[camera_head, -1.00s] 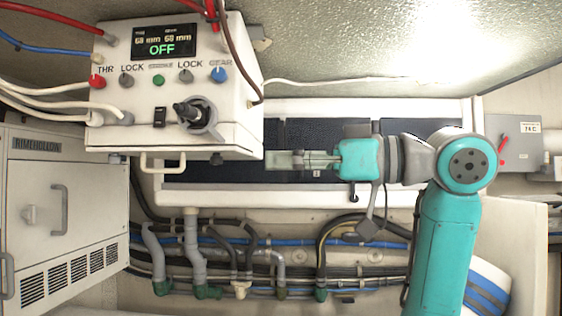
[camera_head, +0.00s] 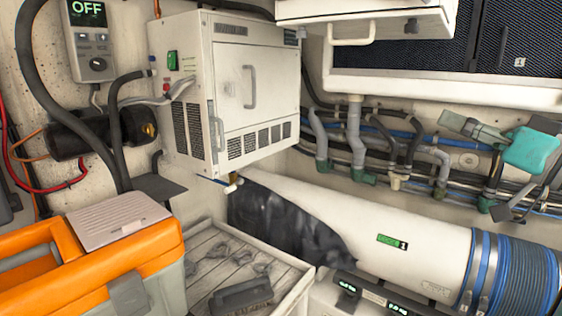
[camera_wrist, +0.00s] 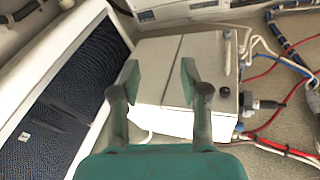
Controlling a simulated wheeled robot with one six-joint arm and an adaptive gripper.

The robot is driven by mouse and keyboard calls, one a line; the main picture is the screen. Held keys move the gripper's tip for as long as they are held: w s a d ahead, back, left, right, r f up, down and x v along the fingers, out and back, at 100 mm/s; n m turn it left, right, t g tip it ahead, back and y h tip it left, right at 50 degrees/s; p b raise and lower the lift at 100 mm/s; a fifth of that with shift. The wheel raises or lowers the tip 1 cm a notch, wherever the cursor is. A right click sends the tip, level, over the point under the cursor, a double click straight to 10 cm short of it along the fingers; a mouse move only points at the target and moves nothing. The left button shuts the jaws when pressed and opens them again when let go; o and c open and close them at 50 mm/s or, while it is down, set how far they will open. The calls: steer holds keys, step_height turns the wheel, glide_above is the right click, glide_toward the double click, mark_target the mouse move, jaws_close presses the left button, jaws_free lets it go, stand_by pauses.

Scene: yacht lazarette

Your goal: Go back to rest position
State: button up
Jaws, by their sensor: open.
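My gripper (camera_wrist: 157,85) shows in the wrist view with its two green-tipped fingers spread apart and nothing between them. Beyond the fingers is a white control box (camera_wrist: 176,60) with cables on its right side. I cannot tell from this view how far the fingers are from the box. In the head view my gripper (camera_head: 470,130) is at the right edge, in front of the pipes and hoses, and the rest of the arm is out of frame.
An orange toolbox (camera_head: 95,260) stands at lower left beside a tray (camera_head: 290,302) holding tools. A white cabinet (camera_head: 235,90) hangs above. A large white duct (camera_head: 400,215) with a blue ribbed hose (camera_head: 520,275) runs along the lower right. Dark mesh panels (camera_wrist: 60,120) fill the wrist view's left.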

step_height(320, 180, down, 31)
steer(key=a+m+t+h, duration=0.2)
steer(key=m+h, duration=0.5)
steer(key=m, duration=0.1)
steer(key=s+a+f+m+h, duration=0.1)
steer(key=s+f, duration=0.2)
steer(key=f, duration=0.2)
steer(key=s+a+f+h, duration=0.1)
steer(key=s+f+h, duration=0.15)
steer(key=f, duration=0.35)
steer(key=s+a+f+n+g+h, duration=0.1)
steer(key=s+a+f, duration=0.1)
steer(key=s+f, duration=0.6)
steer(key=s+a+f+g+h, duration=0.15)
steer(key=s+f, duration=0.25)
steer(key=s, duration=0.7)
steer(key=s+a+n+g+y, duration=0.1)
steer(key=s+n, duration=0.3)
steer(key=s, duration=1.5)
steer(key=shift+a+r+n+y, duration=0.35)
steer(key=shift+a+y, duration=0.25)
steer(key=shift+a, duration=0.2)
steer(key=shift+g, duration=0.25)
